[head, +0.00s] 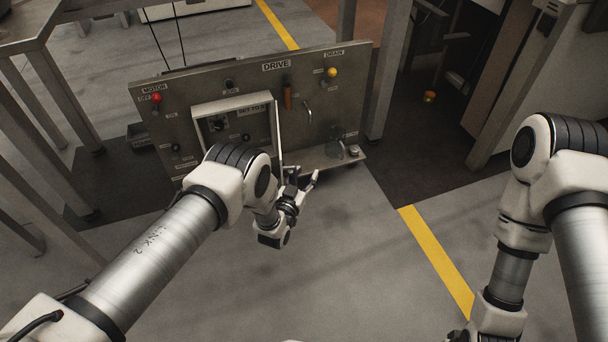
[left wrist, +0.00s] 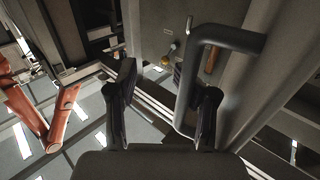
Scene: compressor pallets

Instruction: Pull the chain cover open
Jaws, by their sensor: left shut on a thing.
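The chain cover (head: 278,138) shows nearly edge-on in the head view, standing out from the drive panel (head: 345,110). Beside it the white-framed recess (head: 232,108) is exposed, with a dark dial and a label inside. My left gripper (head: 303,182) is at the cover's lower outer side. In the left wrist view a dark bent handle (left wrist: 190,85) passes between the fingers of my left gripper (left wrist: 165,105), close to the right finger. The gripper is shut on this handle. My right gripper (head: 460,336) is mostly cut off at the bottom edge.
The panel carries a red knob (head: 156,97), an orange lever (head: 288,96), a yellow knob (head: 332,72) and a small ledge (head: 335,156) at lower right. Metal legs stand at both sides. The floor in front, with a yellow stripe (head: 437,262), is clear.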

